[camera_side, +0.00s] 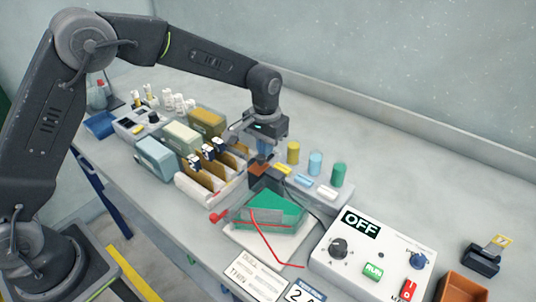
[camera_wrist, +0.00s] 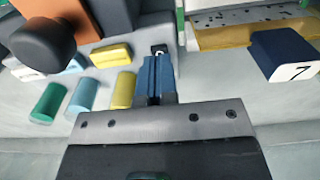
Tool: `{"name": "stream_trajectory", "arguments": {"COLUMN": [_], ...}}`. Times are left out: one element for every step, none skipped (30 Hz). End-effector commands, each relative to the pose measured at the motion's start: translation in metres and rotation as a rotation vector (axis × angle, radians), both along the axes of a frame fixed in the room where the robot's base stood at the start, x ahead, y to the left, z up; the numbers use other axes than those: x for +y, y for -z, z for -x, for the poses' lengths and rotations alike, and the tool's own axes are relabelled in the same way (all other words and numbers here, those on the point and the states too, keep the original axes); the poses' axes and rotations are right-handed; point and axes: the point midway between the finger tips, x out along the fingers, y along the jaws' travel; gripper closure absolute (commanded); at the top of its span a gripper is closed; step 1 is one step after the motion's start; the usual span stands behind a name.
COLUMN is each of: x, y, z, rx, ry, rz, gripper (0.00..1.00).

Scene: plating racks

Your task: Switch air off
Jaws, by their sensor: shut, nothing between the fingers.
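My gripper (camera_side: 263,150) is shut and empty, pointing down over the far end of a light grey box. In the wrist view its blue fingers (camera_wrist: 155,68) are together, their tips close to a small black tile (camera_wrist: 160,49) with a white mark, mostly hidden. I cannot tell whether they touch it. The box carries a yellow bar (camera_side: 283,169), a light blue bar (camera_side: 304,180) and a white bar (camera_side: 327,192). No air label is legible. A white control panel (camera_side: 385,238) at the front right has an "OFF" sign (camera_side: 361,224), knobs, a green "RUN" button (camera_side: 374,271) and a red switch (camera_side: 408,289).
A brown block (camera_side: 260,169) and a black knob (camera_wrist: 40,45) are close to the gripper. Racks and tanks (camera_side: 181,139) stand left.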

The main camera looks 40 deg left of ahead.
Motion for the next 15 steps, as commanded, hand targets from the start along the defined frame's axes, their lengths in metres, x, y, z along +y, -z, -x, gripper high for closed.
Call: {"name": "stream_trajectory", "arguments": {"x": [0.000,0.000,0.000,0.000,0.000,0.000,0.000,0.000,0.000,0.000,0.000,0.000,0.000,0.000,0.000], "y": [-0.005,-0.007,-0.010,-0.013,-0.015,-0.018,-0.020,-0.023,-0.026,-0.028,-0.030,-0.034,-0.036,-0.038,-0.041], "z": [0.000,0.000,0.000,0.000,0.000,0.000,0.000,0.000,0.000,0.000,0.000,0.000,0.000,0.000,0.000], "rx": [-0.001,-0.001,-0.001,-0.002,-0.002,-0.002,-0.001,-0.001,-0.002,-0.002,-0.002,-0.002,-0.002,-0.002,-0.002], "ry": [0.000,0.000,0.000,0.000,0.000,0.000,0.000,0.000,0.000,0.000,0.000,0.000,0.000,0.000,0.000], "rz": [0.000,0.000,0.000,0.000,0.000,0.000,0.000,0.000,0.000,0.001,0.001,0.000,0.000,0.000,0.001], "gripper": [1.00,1.00,1.00,1.00,1.00,1.00,1.00,1.00,1.00,1.00,1.00,1.00,1.00,1.00,1.00]}}
